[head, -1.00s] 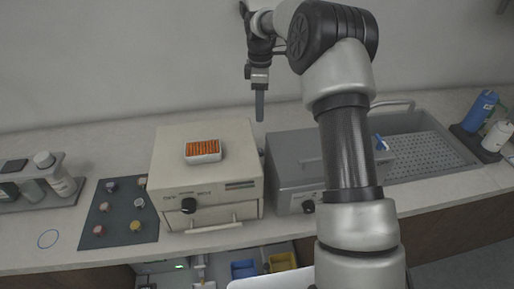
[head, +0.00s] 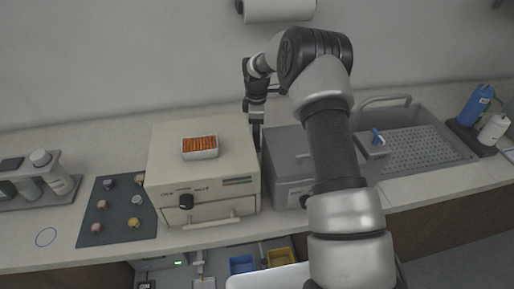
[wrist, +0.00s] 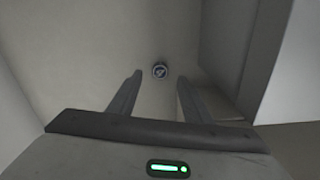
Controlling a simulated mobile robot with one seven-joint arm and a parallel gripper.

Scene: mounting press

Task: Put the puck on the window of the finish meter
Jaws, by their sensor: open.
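My gripper (head: 257,136) is open and points down into the narrow gap between a cream cabinet and a grey machine. Its tips are partly hidden in the head view. In the wrist view the two fingers of my gripper (wrist: 160,80) stand apart. A small round dark puck (wrist: 160,71) with a pale mark shows between and beyond the fingertips, on a light surface; neither finger visibly touches it. The puck is hidden in the head view. I cannot pick out the finish meter or its window with certainty.
The cream cabinet (head: 162,165) carries a white tray of orange strips (head: 200,147). The grey machine (head: 287,165) stands close on the right. A dark mat (head: 118,212) holds several small round pieces. A sink (head: 420,150) and bottles (head: 477,104) are farther right.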

